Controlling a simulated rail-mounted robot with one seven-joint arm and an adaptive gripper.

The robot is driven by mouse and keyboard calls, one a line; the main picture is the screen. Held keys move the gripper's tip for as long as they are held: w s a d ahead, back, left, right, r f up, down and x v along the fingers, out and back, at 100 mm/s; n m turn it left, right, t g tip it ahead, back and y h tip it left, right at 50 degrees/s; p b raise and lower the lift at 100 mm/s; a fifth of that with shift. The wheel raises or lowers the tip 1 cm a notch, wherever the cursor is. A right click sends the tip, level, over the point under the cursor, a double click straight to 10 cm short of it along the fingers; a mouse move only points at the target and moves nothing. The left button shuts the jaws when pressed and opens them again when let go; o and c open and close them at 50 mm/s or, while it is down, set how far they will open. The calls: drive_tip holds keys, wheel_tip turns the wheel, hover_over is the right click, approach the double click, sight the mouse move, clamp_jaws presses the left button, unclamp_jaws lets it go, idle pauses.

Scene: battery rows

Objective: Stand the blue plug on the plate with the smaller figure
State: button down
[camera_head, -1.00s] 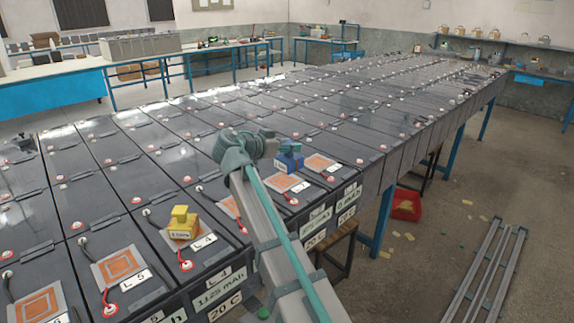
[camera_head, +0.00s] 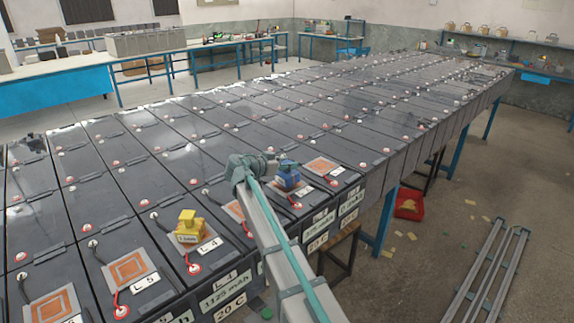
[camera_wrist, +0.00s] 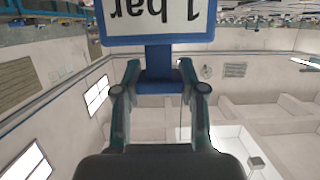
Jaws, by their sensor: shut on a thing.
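My gripper (camera_head: 266,164) is shut on the blue plug (camera_head: 287,177), and holds it upright and low over the front row. In the wrist view the fingers (camera_wrist: 160,85) grip its blue neck below a white label reading "1 bar", upside down in that picture (camera_wrist: 154,16). A grey plate with an orange pattern (camera_head: 297,190) lies under the plug, partly hidden by it; I cannot tell whether they touch. Another plate (camera_head: 322,166) lies bare to the right. A yellow plug (camera_head: 187,227) stands on the plate by "L 4". The small plate markings by the blue plug are not readable.
Plates by "L 5" (camera_head: 130,268) and at the lower left (camera_head: 50,308) are bare. A plate (camera_head: 234,211) is partly behind my arm. Black cables and red-ringed terminals surround the plates. A red box (camera_head: 408,205) and a stool (camera_head: 340,243) stand beside the battery rows.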

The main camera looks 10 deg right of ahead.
drive_tip(key=shift+f, duration=0.5)
drive_tip(key=shift+f, duration=0.15)
drive_tip(key=c, duration=0.7)
unclamp_jaws()
drive_tip(key=shift+r, duration=0.2)
drive_tip(key=b+v, duration=0.3)
drive_tip(key=v, duration=0.9)
